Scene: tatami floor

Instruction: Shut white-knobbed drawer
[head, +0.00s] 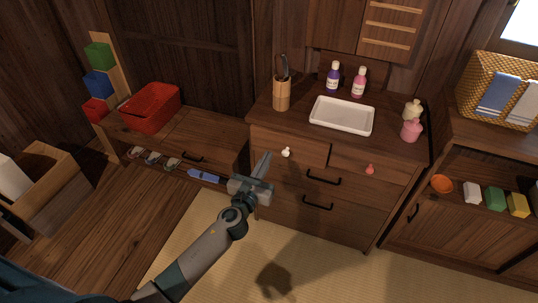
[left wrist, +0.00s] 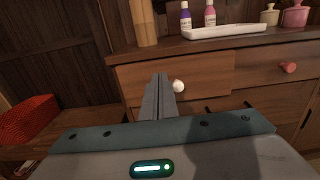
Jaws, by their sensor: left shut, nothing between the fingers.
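The white-knobbed drawer (head: 309,151) is at the upper left of the wooden cabinet. Its front seems to stand out a little from the red-knobbed drawer (head: 350,164) beside it. Its round white knob (head: 286,152) faces me. My left gripper (head: 266,160) is shut and empty, its fingers pointing toward the drawer's left part, left of the knob. In the left wrist view the fingertips (left wrist: 159,77) overlap the drawer front (left wrist: 210,78), just left of the white knob (left wrist: 178,86). I cannot tell whether they touch it. My right gripper is not in view.
A utensil holder (head: 281,94), two bottles, a white tray (head: 342,116) and pink and cream jars stand on the cabinet top. Black handles (head: 323,181) mark lower drawers. A low bench with a red basket (head: 150,108) is at left. Tatami (head: 330,265) lies clear in front.

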